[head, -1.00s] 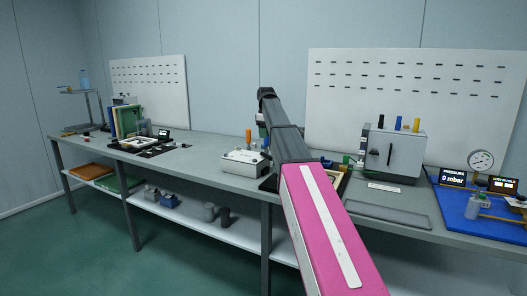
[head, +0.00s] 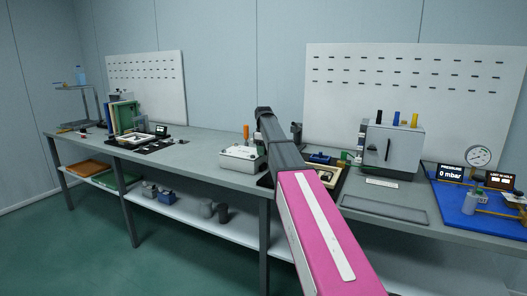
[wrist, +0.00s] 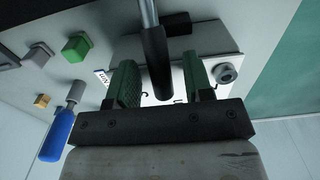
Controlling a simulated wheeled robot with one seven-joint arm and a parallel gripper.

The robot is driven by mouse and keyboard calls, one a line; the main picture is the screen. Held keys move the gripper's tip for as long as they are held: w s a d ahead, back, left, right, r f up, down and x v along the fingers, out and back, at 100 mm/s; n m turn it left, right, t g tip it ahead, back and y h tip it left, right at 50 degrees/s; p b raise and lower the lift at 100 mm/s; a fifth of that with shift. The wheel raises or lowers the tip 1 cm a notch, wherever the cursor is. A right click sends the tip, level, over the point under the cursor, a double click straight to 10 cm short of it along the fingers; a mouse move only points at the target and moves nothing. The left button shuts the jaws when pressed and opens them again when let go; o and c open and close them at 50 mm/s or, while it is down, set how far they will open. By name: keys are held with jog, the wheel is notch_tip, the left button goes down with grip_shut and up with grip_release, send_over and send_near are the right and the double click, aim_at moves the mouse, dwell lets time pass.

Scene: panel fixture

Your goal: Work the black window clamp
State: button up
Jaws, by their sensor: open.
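A black cylindrical handle (wrist: 157,62) on a bare metal rod shows in the wrist view. It looks like the black clamp's handle. It stands between the two green fingers of my gripper (wrist: 160,85), with space on both sides. My gripper is open and not closed on it. Behind the handle is a pale metal box (wrist: 215,48) with a white label partly covered by the fingers. In the head view my own arm hides the gripper and the black handle, and I cannot tell the window there.
In the wrist view a green block (wrist: 76,47), a yellow block (wrist: 41,101) and a blue-handled tool (wrist: 57,135) lie left of the box. In the head view a white box (head: 238,160) with an orange handle (head: 246,132) and a grey cabinet (head: 394,148) stand on the bench.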

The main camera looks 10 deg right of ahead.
grip_shut()
jog(key=shift+s, duration=0.1)
jog(key=r+t+y, duration=0.1)
jog(key=d+y, duration=0.1)
jog(key=shift+s+r+t+y, duration=0.3)
jog(key=shift+s+r+t, duration=0.1)
jog(key=shift+s+d+r+t+y, duration=0.35)
jog(key=shift+d+r+t+y, duration=0.15)
jog(key=shift+t+y, duration=0.35)
jog(key=shift+s+d+r+t+y, duration=0.35)
jog(key=shift+d+t+y, duration=0.2)
jog(key=shift+y, duration=0.5)
jog(key=shift+r, duration=0.1)
grip_release()
